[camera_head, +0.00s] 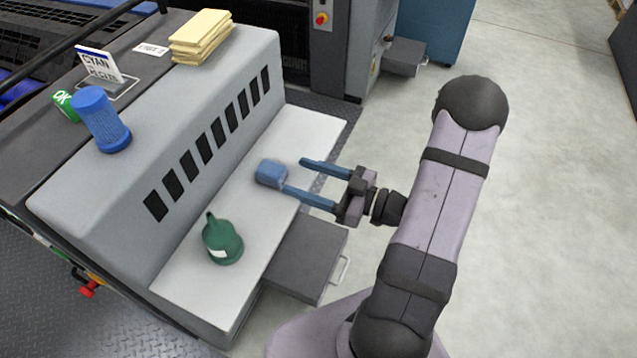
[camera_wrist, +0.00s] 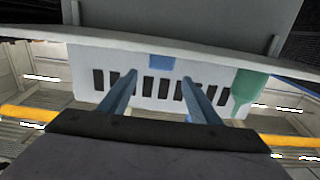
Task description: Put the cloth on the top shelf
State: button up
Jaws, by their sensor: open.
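A small blue piece, seemingly the folded cloth (camera_head: 270,173), lies on the light lower ledge (camera_head: 222,285) of the grey unit. In the wrist view the blue piece (camera_wrist: 162,62) shows between and beyond my fingertips. My gripper (camera_head: 293,174) is open and empty, its two blue fingers reaching left over the ledge. The lower finger's tip appears close to the cloth; I cannot tell whether they touch. The unit's upper surface (camera_head: 150,85), above the slotted face, seems to be the top shelf.
A green bottle (camera_head: 222,240) stands on the ledge near the cloth. Up top are a blue ribbed cylinder (camera_head: 101,120), a green can (camera_head: 66,104), a sign card (camera_head: 99,66) and a yellow stack (camera_head: 202,37). A grey drawer-like box (camera_head: 304,258) juts out below.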

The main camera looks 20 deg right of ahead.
jog(key=shift+v, duration=1.65)
jog(key=w+d+r+m+g+h+p, duration=0.2)
jog(key=w+d+g+h+p, duration=0.25)
jog(key=w+d+h, duration=0.75)
jog(key=s+a+f+m+g+h+b, duration=0.1)
jog(key=s+a+f+m+g+b, duration=0.2)
jog(key=s+a, duration=0.6)
jog(key=s+a+f+m+g+b, duration=0.25)
jog(key=s+a+m+g, duration=0.2)
jog(key=s, duration=0.85)
notch_tip(320, 180, up, 15)
jog(key=s+a+p, duration=0.2)
jog(key=p, duration=1.4)
jog(key=shift+s+f+g, duration=0.2)
jog(key=shift+g, duration=0.1)
